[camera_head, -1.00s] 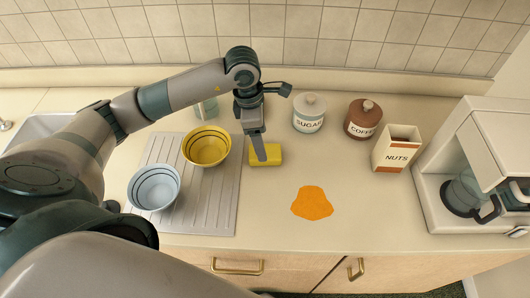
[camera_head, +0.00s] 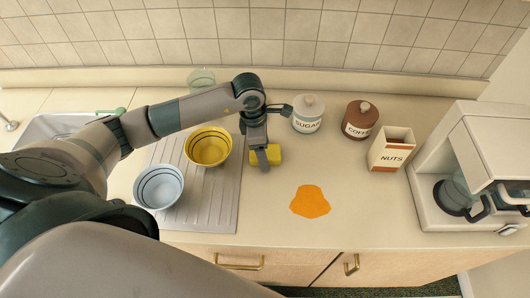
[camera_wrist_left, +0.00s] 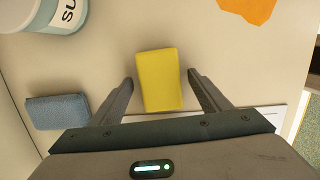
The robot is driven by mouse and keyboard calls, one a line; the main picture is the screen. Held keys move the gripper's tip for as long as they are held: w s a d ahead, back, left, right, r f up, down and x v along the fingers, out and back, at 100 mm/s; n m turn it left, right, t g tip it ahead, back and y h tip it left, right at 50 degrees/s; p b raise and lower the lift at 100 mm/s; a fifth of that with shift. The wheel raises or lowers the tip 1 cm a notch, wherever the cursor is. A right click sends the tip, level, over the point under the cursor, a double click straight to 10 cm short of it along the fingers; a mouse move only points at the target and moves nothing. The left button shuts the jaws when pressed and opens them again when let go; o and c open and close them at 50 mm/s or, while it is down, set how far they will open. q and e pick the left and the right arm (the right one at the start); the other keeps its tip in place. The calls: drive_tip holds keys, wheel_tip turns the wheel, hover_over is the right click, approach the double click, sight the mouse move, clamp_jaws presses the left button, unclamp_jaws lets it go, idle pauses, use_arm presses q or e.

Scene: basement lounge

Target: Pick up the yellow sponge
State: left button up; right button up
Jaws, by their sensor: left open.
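The yellow sponge (camera_head: 274,155) lies on the counter just right of the ribbed drainboard, partly hidden by my left gripper in the head view. In the left wrist view the sponge (camera_wrist_left: 159,80) lies between the two open fingers, with a gap on each side. My left gripper (camera_head: 262,165) points down over the sponge, open and empty. It also shows in the left wrist view (camera_wrist_left: 160,85). My right gripper is not in view.
A yellow bowl (camera_head: 208,147) and a light blue bowl (camera_head: 159,187) stand on the drainboard (camera_head: 215,200). A blue-grey sponge (camera_wrist_left: 57,111) lies near the left finger. A sugar jar (camera_head: 308,114), coffee jar (camera_head: 361,119) and nuts box (camera_head: 391,149) stand behind. An orange spill (camera_head: 310,201) lies in front.

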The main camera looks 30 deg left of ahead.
sight(269, 153)
use_arm(q)
drive_tip(key=c, duration=1.1)
drive_tip(key=shift+r, duration=0.1)
drive_tip(key=shift+r+b, duration=0.4)
drive_tip(key=shift+b, duration=0.05)
drive_tip(key=r+b, duration=0.2)
drive_tip(key=r, duration=0.1)
drive_tip(key=shift+d+r, duration=0.1)
drive_tip(key=shift+d, duration=0.3)
drive_tip(key=s+d+r+b, duration=0.2)
drive_tip(key=d+r+b, duration=0.2)
drive_tip(key=d+r, duration=0.3)
drive_tip(key=shift+d, duration=1.85)
drive_tip(key=shift+o, duration=0.3)
drive_tip(key=shift+s+a+f+b, duration=0.1)
drive_tip(key=shift+b, duration=0.2)
